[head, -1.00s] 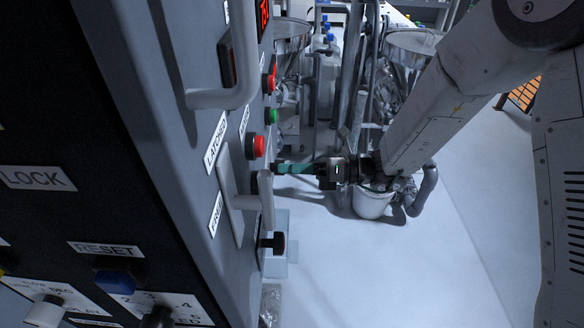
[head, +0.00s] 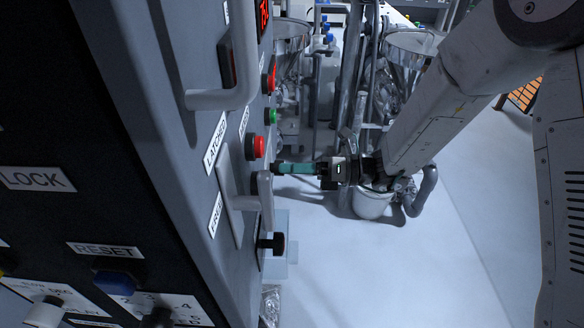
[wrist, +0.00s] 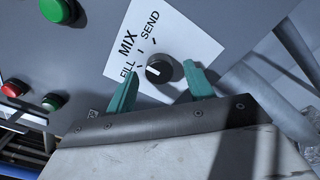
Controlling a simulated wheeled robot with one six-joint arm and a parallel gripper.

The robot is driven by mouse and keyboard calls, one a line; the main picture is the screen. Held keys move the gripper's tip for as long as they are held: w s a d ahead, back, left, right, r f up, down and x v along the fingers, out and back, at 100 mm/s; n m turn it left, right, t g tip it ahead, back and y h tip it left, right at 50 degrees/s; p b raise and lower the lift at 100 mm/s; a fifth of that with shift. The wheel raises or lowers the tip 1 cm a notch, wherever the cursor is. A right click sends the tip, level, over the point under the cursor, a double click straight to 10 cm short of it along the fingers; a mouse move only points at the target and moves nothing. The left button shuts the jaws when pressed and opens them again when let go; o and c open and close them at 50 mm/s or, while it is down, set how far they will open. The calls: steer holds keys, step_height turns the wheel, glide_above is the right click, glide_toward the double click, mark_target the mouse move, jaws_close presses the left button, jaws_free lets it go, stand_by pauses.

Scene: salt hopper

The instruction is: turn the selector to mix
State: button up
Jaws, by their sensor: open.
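The selector (wrist: 159,69) is a small round black knob on a white label plate (wrist: 185,35) marked FILL, MIX and SEND. A pale mark on the knob lies on its left side, towards FILL; its exact setting is hard to read. My gripper (wrist: 161,78) is open, with one green finger to each side of the knob in the wrist view. I cannot tell whether either finger touches it. In the head view my gripper (head: 279,168) points left at the grey panel, and I cannot make out the selector there.
Near my gripper in the head view are a red button (head: 255,147), a grey lever handle (head: 266,200) and a black knob (head: 278,243) on the panel. The wrist view shows a green button (wrist: 56,10) and a red one (wrist: 15,88). The floor (head: 370,270) below is clear.

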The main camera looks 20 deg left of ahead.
steer(key=v, duration=0.7)
steer(key=shift+d, duration=0.25)
steer(key=s+d+r+n+g+h, duration=0.1)
steer(key=s+d+n+g+h, duration=0.3)
steer(key=s+d+n+h, duration=0.65)
steer(key=s+d+r+n+t+h, duration=0.2)
steer(key=s+d+r+n+t, duration=0.1)
steer(key=d, duration=0.4)
steer(key=s+d+r+n+t+h, duration=0.2)
steer(key=s+d+r+n+t, duration=0.1)
steer(key=s+d+r+n, duration=0.1)
steer(key=s+d+r+n+t+h, duration=0.3)
steer(key=d+r+n, duration=0.3)
steer(key=d, duration=0.4)
steer(key=shift+s+d+n+t, duration=0.3)
steer(key=shift+s+n+t, duration=0.05)
steer(key=shift+s+t, duration=0.1)
